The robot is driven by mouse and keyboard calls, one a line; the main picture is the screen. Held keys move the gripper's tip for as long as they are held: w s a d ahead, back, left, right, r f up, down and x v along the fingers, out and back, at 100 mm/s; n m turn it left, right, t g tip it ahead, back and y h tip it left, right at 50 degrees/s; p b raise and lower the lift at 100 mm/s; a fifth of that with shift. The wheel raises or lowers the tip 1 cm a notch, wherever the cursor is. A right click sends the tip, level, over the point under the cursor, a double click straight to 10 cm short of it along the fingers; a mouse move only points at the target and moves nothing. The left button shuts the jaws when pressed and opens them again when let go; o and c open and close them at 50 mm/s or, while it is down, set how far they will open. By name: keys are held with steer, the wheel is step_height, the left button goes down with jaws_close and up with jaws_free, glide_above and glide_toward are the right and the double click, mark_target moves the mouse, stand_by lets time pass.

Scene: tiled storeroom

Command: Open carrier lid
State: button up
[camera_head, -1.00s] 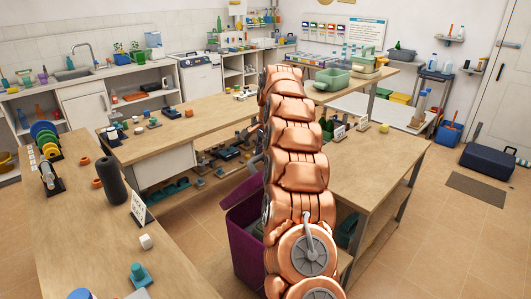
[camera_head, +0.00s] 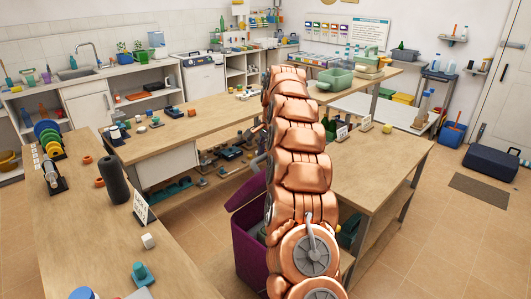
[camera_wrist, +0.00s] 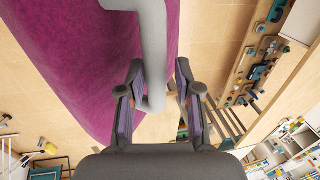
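The purple carrier (camera_head: 246,248) stands on the floor between the tables, partly hidden behind my arm. Its purple lid (camera_head: 246,193) slants upward to the right at the top; my arm hides how far it stands open. A grey handle (camera_head: 258,161) shows just above it. In the wrist view a broad purple surface (camera_wrist: 95,60) fills the upper left, with the grey bent handle (camera_wrist: 152,45) running down beside it. My gripper (camera_wrist: 158,75) is open, with one finger on each side of the handle's lower bend.
A wooden table (camera_head: 370,175) stands close on the carrier's right, another (camera_head: 185,130) behind it. A long worktop (camera_head: 85,225) on the left carries a black cylinder (camera_head: 113,180) and a small sign (camera_head: 143,208).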

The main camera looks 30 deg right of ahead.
steer(key=shift+o, duration=0.9)
steer(key=shift+a, duration=0.1)
steer(key=shift+r, duration=0.1)
step_height(320, 180, up, 7)
steer(key=s, duration=0.1)
steer(key=shift+s+d, duration=0.2)
steer(key=shift+r, duration=0.15)
